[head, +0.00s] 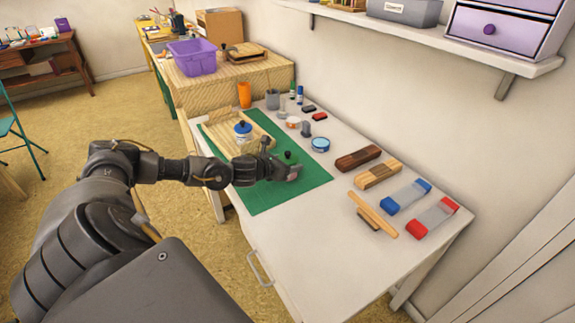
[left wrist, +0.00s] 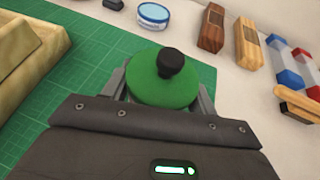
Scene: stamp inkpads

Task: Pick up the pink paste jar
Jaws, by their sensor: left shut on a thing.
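My left gripper (head: 290,170) is over the green cutting mat (head: 262,198). It is shut on a round thing with a green lid (head: 287,157) and a black knob. In the left wrist view the green lid (left wrist: 160,88) sits between the two fingers of the left gripper (left wrist: 162,92). The body under the lid is mostly hidden, so I cannot tell whether it is pink. A similar white jar with a blue lid (head: 243,129) and black knob stands farther back. My right gripper is not in view.
A light wooden tray (head: 222,124) lies left of the gripper. A round blue tin (head: 320,145) stands right of the mat. Wooden blocks (head: 358,158), blue and red rollers (head: 433,218) and a wooden tool (head: 373,214) lie to the right. The table's front is clear.

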